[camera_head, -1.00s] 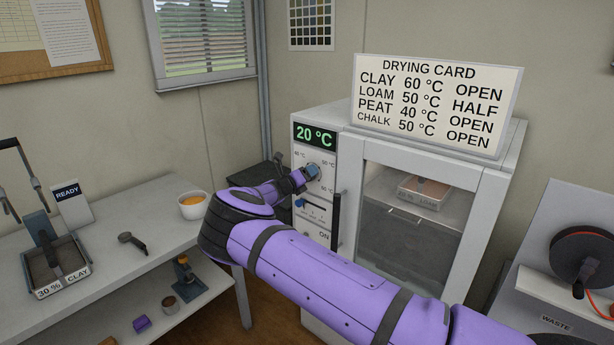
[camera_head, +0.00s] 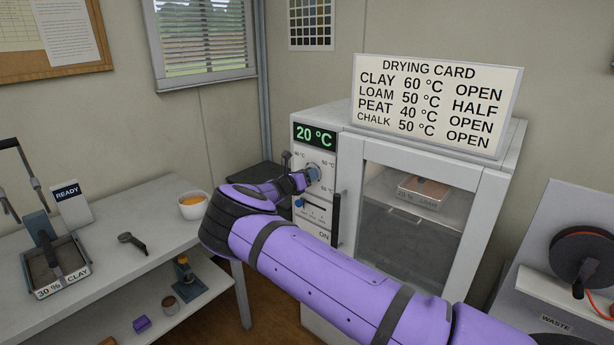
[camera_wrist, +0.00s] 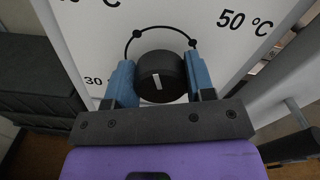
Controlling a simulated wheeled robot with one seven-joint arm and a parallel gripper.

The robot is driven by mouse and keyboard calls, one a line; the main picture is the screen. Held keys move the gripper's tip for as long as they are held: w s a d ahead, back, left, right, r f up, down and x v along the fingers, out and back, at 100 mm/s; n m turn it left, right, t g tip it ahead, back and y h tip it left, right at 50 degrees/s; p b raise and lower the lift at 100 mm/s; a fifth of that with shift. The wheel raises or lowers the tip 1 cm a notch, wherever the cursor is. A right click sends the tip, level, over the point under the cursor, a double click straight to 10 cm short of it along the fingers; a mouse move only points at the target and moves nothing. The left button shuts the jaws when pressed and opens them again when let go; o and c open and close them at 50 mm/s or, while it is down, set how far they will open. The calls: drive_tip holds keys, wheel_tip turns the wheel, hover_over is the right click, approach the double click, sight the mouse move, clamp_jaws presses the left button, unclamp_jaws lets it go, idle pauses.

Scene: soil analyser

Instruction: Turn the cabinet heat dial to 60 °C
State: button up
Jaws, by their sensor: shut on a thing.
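The heat dial (camera_wrist: 160,78) is a round black knob with a white pointer line on the white cabinet (camera_head: 345,125) front. In the wrist view my gripper (camera_wrist: 160,85) has its blue fingers on both sides of the dial, shut on it. The pointer runs nearly up and down in that view, with "50 °C" at upper right and "30" at lower left. In the head view my gripper (camera_head: 313,173) covers most of the dial. The green display (camera_head: 316,135) above it reads 20 °C.
A tray (camera_head: 422,192) sits behind the cabinet's glass. The drying card (camera_head: 437,105) on top lists clay at 60 °C, open.

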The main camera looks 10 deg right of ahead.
drive_tip(key=m, duration=0.4)
drive_tip(key=shift+s+m, duration=0.1)
drive_tip(key=shift+m, duration=0.3)
drive_tip(key=m, duration=0.3)
drive_tip(key=shift+m, duration=0.3)
drive_tip(key=m, duration=0.4)
drive_tip(key=shift+s, duration=0.1)
drive_tip(key=m, duration=0.4)
drive_tip(key=shift+d+f, duration=0.1)
drive_tip(key=m, duration=0.7)
drive_tip(key=shift+f, duration=0.15)
drive_tip(key=m, duration=0.4)
drive_tip(key=shift+f+m, duration=0.1)
drive_tip(key=shift+m, duration=1.7)
drive_tip(key=o, duration=0.9)
